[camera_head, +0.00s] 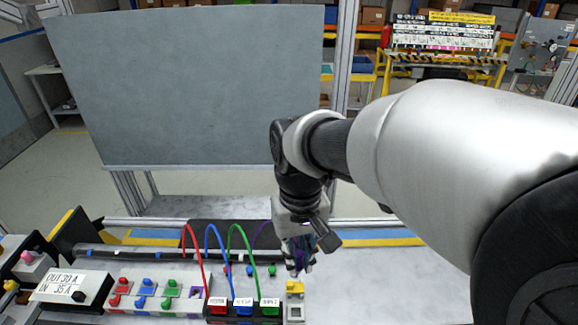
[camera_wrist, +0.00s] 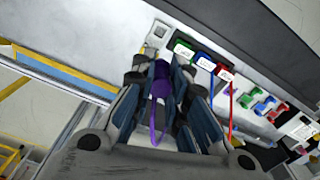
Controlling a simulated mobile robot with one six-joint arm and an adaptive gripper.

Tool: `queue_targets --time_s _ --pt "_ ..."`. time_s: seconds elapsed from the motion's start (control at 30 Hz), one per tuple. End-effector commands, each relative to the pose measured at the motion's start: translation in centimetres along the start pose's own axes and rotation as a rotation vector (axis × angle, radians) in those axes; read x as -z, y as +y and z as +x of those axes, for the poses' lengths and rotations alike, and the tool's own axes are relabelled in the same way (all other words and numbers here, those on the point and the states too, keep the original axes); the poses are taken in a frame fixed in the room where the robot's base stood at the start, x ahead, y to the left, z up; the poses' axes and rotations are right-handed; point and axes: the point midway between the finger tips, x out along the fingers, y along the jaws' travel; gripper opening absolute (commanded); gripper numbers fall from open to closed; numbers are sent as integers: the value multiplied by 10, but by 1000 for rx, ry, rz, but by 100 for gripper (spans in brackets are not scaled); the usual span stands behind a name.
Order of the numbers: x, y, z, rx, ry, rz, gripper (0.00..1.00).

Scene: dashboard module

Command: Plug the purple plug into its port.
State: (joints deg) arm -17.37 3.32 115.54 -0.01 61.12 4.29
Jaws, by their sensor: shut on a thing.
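My gripper (camera_head: 298,264) is above the right end of the dashboard module (camera_head: 155,306). In the wrist view its fingers (camera_wrist: 162,76) are shut on the purple plug (camera_wrist: 162,69). A purple cable (camera_wrist: 155,124) loops back from the plug between the fingers. In the head view the fingers mostly hide the plug, and part of the purple cable (camera_head: 259,234) arcs to their left. A purple socket-like part (camera_head: 196,292) sits on the light panel, right of the green connectors. I cannot tell whether it is the plug's port. The plug looks apart from it.
Red (camera_head: 217,303), blue (camera_head: 243,306) and green (camera_head: 268,305) plugs with arching cables stand in a dark block left of my gripper. A yellow-and-white block (camera_head: 295,302) is just below it. A black-and-white meter box (camera_head: 72,290) is at left. A grey board (camera_head: 190,85) stands behind.

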Motion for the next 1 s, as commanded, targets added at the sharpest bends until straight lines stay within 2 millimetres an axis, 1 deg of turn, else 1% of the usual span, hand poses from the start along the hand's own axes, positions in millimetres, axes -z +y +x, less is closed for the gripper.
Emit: queue_targets --time_s 0.33,0.47,1.0 --pt "0 0 -2 0 0 0 0" --pt "0 0 3 0 -1 0 0" --pt "0 0 56 0 -1 0 0"
